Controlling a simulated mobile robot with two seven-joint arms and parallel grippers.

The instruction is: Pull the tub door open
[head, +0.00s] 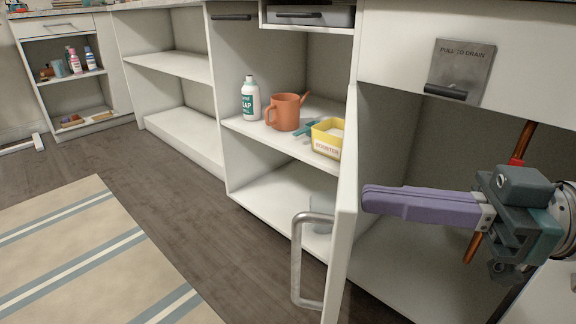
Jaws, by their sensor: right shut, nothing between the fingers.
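A white door (345,235), the only one here that fits the tub door, stands swung out from the cabinet and shows nearly edge-on. Its grey bar handle (297,265) is on the face to the left. My right gripper (368,198) has purple fingers and comes in from the right. It is shut and empty, with its tips close to the door's inner side, opposite the handle side. I cannot tell whether the tips touch the door. My left gripper is not in view.
The compartment right of the door holds a copper pipe (522,142). Above it is a "pull to drain" plate (464,66). Left shelves hold a soap bottle (250,99), an orange watering can (285,112) and a yellow booster box (327,138). A striped rug (85,250) lies on the open floor.

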